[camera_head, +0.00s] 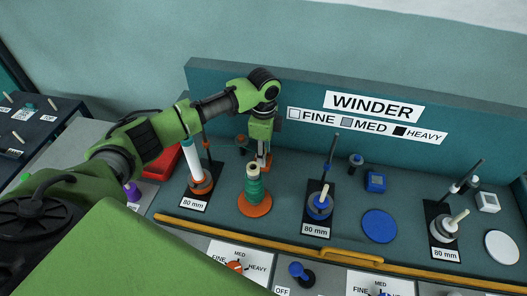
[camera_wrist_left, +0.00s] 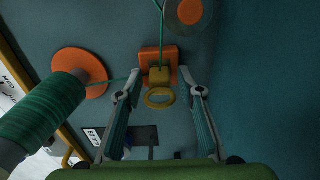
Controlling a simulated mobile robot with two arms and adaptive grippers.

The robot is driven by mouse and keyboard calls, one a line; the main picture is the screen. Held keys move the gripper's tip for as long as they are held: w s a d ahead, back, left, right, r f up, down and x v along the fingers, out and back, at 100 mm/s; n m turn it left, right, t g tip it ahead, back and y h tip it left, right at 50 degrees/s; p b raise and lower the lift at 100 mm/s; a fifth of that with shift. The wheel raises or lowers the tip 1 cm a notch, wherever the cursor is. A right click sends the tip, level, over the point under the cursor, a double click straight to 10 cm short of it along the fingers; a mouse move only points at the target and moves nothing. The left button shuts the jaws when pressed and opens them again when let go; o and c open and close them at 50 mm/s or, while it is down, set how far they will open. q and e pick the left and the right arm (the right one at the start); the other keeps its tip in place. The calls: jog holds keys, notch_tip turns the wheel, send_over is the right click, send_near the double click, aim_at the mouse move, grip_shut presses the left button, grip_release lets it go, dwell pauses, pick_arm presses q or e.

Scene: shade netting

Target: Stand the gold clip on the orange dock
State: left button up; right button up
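The gold clip (camera_wrist_left: 159,80) shows in the left wrist view with its ring (camera_wrist_left: 160,97) toward the camera. Its block end is at the orange dock (camera_wrist_left: 147,56); whether it rests on the dock or stands just before it, I cannot tell. Green thread runs from the clip area to the wound spool (camera_wrist_left: 42,122) and upward. My left gripper (camera_wrist_left: 159,74) is open, its two fingers on either side of the clip with gaps visible. In the head view the left arm comes down behind the green spool (camera_head: 254,187), largely hiding the clip. My right gripper is not in view.
The spool stands by an orange disc (camera_head: 254,206). A white roll stand (camera_head: 193,165) is left; a blue-base stand (camera_head: 320,203) and blue disc (camera_head: 379,224) are right. The WINDER back panel (camera_head: 440,150) rises behind. A yellow rail (camera_head: 290,244) runs along the front.

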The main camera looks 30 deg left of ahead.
pick_arm(q)
jog(key=shift+r, duration=0.25)
notch_tip(320, 180, up, 12)
jog(key=b, duration=0.1)
jog(key=shift+f+b, duration=0.15)
jog(key=shift+b, duration=0.15)
dwell(0.4)
